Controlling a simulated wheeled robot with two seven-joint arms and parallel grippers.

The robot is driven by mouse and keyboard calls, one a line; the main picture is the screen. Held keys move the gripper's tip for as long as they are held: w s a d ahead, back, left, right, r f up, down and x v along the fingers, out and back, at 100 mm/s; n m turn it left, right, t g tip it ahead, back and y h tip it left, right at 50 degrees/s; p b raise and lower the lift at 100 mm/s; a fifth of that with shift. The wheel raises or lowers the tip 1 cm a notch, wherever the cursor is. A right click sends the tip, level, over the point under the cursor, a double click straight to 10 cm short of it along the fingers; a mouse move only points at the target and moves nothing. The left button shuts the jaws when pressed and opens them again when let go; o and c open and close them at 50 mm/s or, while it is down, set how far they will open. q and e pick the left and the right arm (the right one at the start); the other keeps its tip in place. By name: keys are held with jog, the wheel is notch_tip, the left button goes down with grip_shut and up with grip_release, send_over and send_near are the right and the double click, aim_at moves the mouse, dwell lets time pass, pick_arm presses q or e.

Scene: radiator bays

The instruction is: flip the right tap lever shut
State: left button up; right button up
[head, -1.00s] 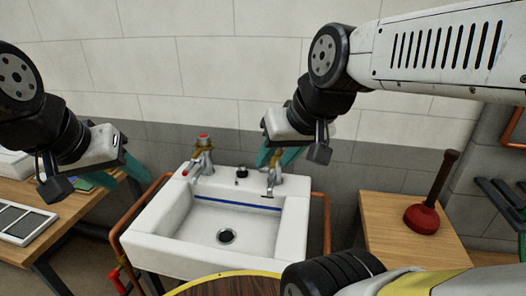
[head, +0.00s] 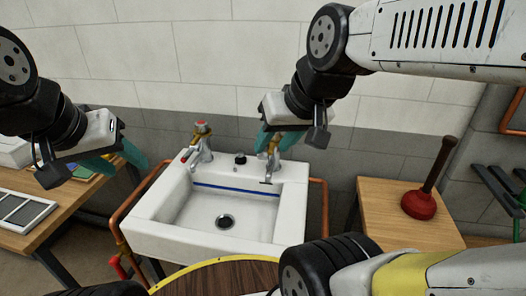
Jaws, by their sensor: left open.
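The right tap (head: 271,170) stands at the back right of the white sink (head: 147,232), its spout pointing to the front. Its brass-coloured top is partly hidden behind my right gripper (head: 275,138), so the lever's position is unclear. The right gripper's teal fingers are right at the tap's top, seen from behind the wrist. I cannot tell whether they touch it or how far apart they are. The left tap (head: 202,150), with a red cap, stands at the back left. My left gripper (head: 112,163) is open and empty, left of the sink above the workbench edge.
A red plunger (head: 420,204) stands on a wooden table (head: 385,215) right of the sink. A workbench (head: 62,215) with a grey-panelled tray (head: 22,215) is at the left. Copper pipes (head: 122,220) flank the sink. A round wooden top with a yellow rim (head: 165,280) is in front.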

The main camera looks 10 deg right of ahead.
jog(key=shift+w+r, duration=0.1)
jog(key=shift+w, duration=0.15)
jog(key=c, duration=0.7)
jog(key=shift+m+g+h, duration=0.3)
jog(key=shift+m+g, duration=0.1)
jog(key=w, duration=0.2)
jog(key=w+d+r, duration=0.1)
jog(key=w, duration=0.1)
jog(key=w+r, duration=0.1)
jog(key=w, duration=0.2)
jog(key=shift+d, duration=0.15)
grip_shut()
jog(key=w+d+f+m+g+h, duration=0.1)
jog(key=w+f, duration=0.3)
jog(key=w, duration=0.9)
jog(key=w+d+f+m+g+h, duration=0.1)
jog(key=w+f, duration=0.3)
jog(key=w, duration=1)
jog(key=shift+f+m+g+h, duration=0.2)
jog(key=shift+m+g+h, duration=0.2)
jog(key=shift+h, duration=0.3)
jog(key=shift+w, duration=0.1)
